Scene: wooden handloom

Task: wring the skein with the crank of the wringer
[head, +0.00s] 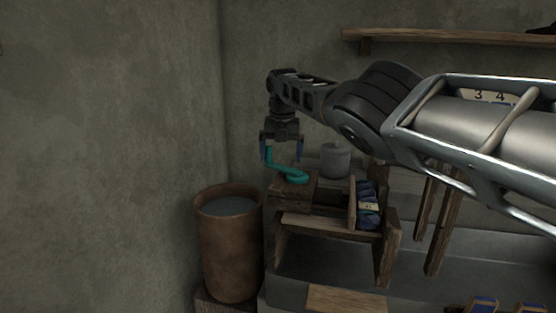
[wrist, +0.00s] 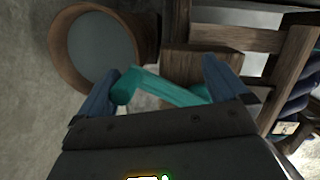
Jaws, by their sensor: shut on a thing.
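The teal crank (head: 290,175) sits on a wooden block of the wringer (head: 312,222), its handle standing up at the left end. My gripper (head: 281,153) points down over it. In the wrist view, the crank (wrist: 165,88) lies between the blue fingers of my gripper (wrist: 160,70); its handle is against the left finger and its arm reaches to the right finger. My gripper is shut on the crank. Dark blue yarn (head: 367,208), which looks like the skein, is bunched at the wringer's right side with a pale label. Part of it shows in the wrist view (wrist: 297,112).
A brown tub (head: 228,262) of greyish liquid stands left of the wringer, close to the wall. A grey pot (head: 336,161) stands behind the crank. Wooden posts (head: 436,235) are at the right, and a shelf (head: 450,36) is on the back wall.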

